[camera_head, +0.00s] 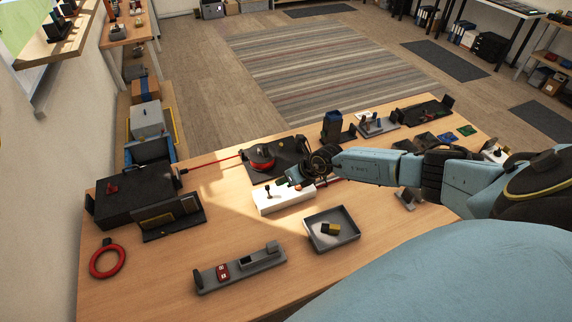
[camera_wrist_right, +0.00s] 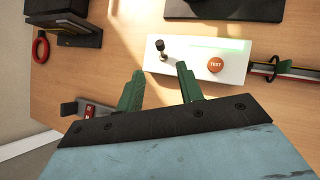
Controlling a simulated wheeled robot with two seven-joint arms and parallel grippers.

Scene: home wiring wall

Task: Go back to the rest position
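My right gripper (camera_head: 290,180) reaches in from the right and is above the white box (camera_head: 268,205) on the wooden table. In the right wrist view its two green fingers (camera_wrist_right: 160,85) stand apart with nothing between them. The white box (camera_wrist_right: 225,54) there carries a black-knobbed lever (camera_wrist_right: 162,50) and an orange TEST button (camera_wrist_right: 215,65). The fingertips appear just short of the box in that view; I cannot tell the exact height. My left gripper is in neither view.
A grey tray (camera_head: 318,241) with a yellow-and-black block (camera_head: 330,229) lies in front of the box. A grey rail (camera_head: 240,271), a red ring (camera_head: 107,260) and a black case (camera_head: 133,193) are to the left.

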